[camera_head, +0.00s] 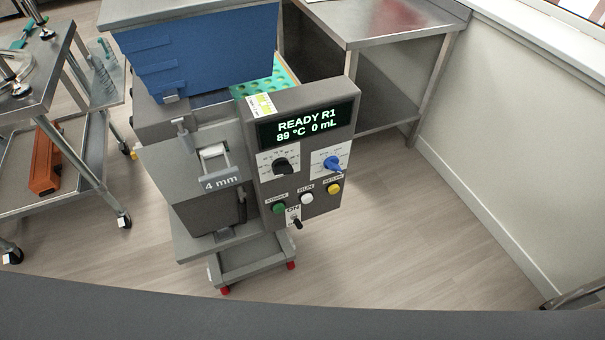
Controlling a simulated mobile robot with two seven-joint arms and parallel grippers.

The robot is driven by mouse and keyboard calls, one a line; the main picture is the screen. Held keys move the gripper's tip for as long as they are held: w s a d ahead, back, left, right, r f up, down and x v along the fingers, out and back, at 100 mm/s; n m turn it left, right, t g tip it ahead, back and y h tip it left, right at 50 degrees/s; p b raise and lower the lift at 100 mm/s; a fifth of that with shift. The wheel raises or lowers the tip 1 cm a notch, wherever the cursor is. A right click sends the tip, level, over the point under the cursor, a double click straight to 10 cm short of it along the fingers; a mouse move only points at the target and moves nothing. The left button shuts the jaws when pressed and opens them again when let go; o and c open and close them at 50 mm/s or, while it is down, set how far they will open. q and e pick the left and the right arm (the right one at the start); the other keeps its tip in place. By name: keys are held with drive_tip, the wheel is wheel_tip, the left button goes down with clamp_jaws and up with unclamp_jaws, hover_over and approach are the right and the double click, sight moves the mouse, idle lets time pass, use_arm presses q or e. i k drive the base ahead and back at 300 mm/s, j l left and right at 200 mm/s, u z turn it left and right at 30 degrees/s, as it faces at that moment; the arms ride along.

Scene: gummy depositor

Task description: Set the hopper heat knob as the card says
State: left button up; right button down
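The gummy depositor (215,175) stands in the middle. Its control panel display (305,122) reads "READY R1", "89 °C 0 mL". Below it are a black knob (285,166) on the left and a blue knob (332,164) on the right, each on a white dial plate. The dial markings are too small to read, so I cannot tell which knob is the hopper heat. A small white and yellow card (262,104) sits at the panel's top left; its text is unreadable. Neither of my grippers is in view.
Green (279,208), white (307,198) and yellow (334,188) buttons and a toggle switch (297,223) sit close below the knobs. A blue hopper (205,50) rises behind. A steel table (380,30) stands behind right, a cart (40,190) at left. The floor at right is clear.

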sight(281, 166)
drive_tip(key=l+u, duration=0.2)
drive_tip(key=l, duration=0.8)
drive_tip(key=k+l+u, duration=0.2)
drive_tip(key=l, duration=0.8)
drive_tip(key=i, duration=0.1)
